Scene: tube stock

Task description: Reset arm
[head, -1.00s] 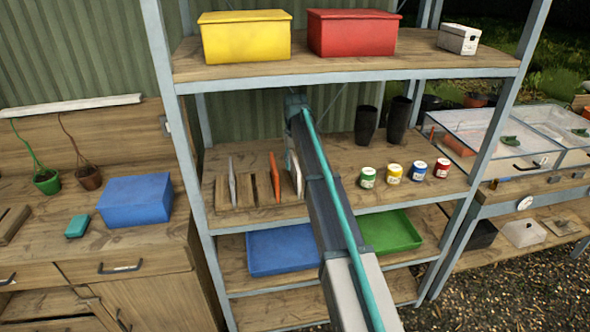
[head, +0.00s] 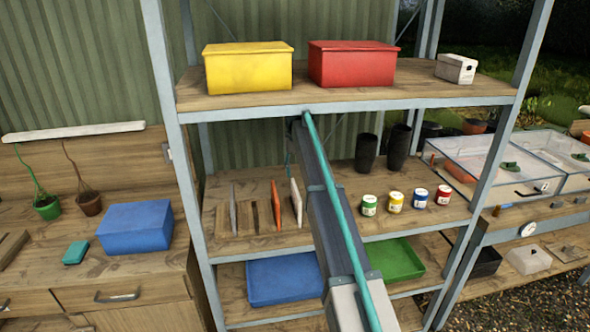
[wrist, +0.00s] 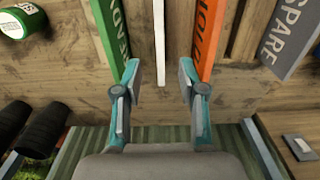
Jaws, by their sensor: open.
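My gripper (wrist: 161,82) is open in the wrist view, with nothing held between its fingers. Its fingers point toward upright signs in a wooden rack. A green-and-white lettered sign (wrist: 107,35) is beyond the left finger, and an orange lettered sign (wrist: 207,35) is beyond the right finger. A grey sign reading "SPARE" (wrist: 288,38) stands farther right. In the head view, my arm reaches toward the middle shelf and hides the gripper. The orange sign (head: 276,204), white sign (head: 296,202) and grey sign (head: 233,209) stand in the rack there.
The upper shelf board (head: 350,91) bears a yellow box (head: 247,70) and a red box (head: 351,66). Several paint jars (head: 395,201) and dark pots (head: 366,152) share the middle shelf. A blue tray (head: 280,280) and a green tray (head: 398,262) lie below.

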